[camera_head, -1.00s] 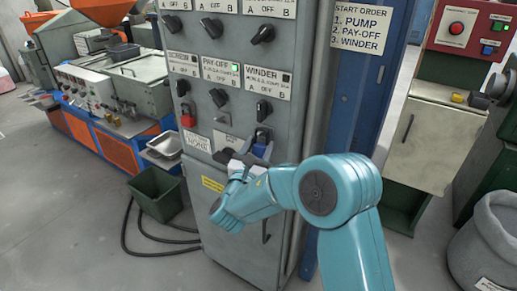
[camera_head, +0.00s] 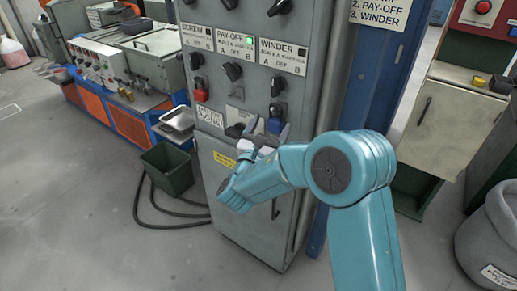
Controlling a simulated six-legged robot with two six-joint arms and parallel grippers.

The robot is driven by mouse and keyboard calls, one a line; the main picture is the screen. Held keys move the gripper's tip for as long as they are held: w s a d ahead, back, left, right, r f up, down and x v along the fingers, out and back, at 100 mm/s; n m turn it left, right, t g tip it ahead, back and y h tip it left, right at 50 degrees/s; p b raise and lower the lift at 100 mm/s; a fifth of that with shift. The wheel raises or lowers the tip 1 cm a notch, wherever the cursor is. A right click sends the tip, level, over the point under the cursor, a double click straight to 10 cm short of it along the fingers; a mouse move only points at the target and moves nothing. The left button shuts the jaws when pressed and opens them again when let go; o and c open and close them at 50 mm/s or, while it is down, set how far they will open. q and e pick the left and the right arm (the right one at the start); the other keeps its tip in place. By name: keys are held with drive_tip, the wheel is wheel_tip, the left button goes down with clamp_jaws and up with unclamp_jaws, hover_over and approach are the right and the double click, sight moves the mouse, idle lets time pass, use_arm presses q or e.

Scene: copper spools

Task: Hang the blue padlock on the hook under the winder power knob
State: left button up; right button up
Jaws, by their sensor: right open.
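The blue padlock (camera_head: 275,126) is at the front of the grey control cabinet, just below a black fitting (camera_head: 276,109) under the winder power knob (camera_head: 277,86). I cannot make out the hook, or whether the shackle is on it. My right gripper (camera_head: 261,132) is open at the padlock, its dark fingers close around its lower part. Whether they touch it is too small to tell. The gripper partly hides the padlock. My left gripper is not in view.
A red padlock (camera_head: 201,95) hangs under the screw knob column, left of the blue one. A green bin (camera_head: 167,169) and black hose (camera_head: 150,218) are on the floor at left. A grey barrel (camera_head: 485,240) stands at right.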

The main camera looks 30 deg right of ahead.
drive_tip(key=b+v, duration=0.2)
drive_tip(key=v, duration=1.3)
drive_tip(key=s+d+f+m+g+y+p, duration=0.1)
drive_tip(key=s+d+f+g+y, duration=0.2)
drive_tip(key=f, duration=0.6)
drive_tip(key=s+d+f+m+g+y+p, duration=0.1)
drive_tip(key=s+f+g+y, duration=0.1)
drive_tip(key=s+f+g, duration=0.55)
drive_tip(key=s+a+f+m+g+y+p, duration=0.2)
drive_tip(key=s+a+f+m+g+y, duration=0.4)
drive_tip(key=s+a+f+m+y, duration=0.65)
drive_tip(key=w+a+f+m+t+y+p, duration=0.1)
drive_tip(key=w+a+f+m+t+y, duration=0.2)
drive_tip(key=m, duration=0.9)
drive_tip(key=shift+w+f+t, duration=0.35)
drive_tip(key=shift+f+t, duration=0.3)
drive_tip(key=shift+t, duration=0.4)
drive_tip(key=shift+a, duration=0.1)
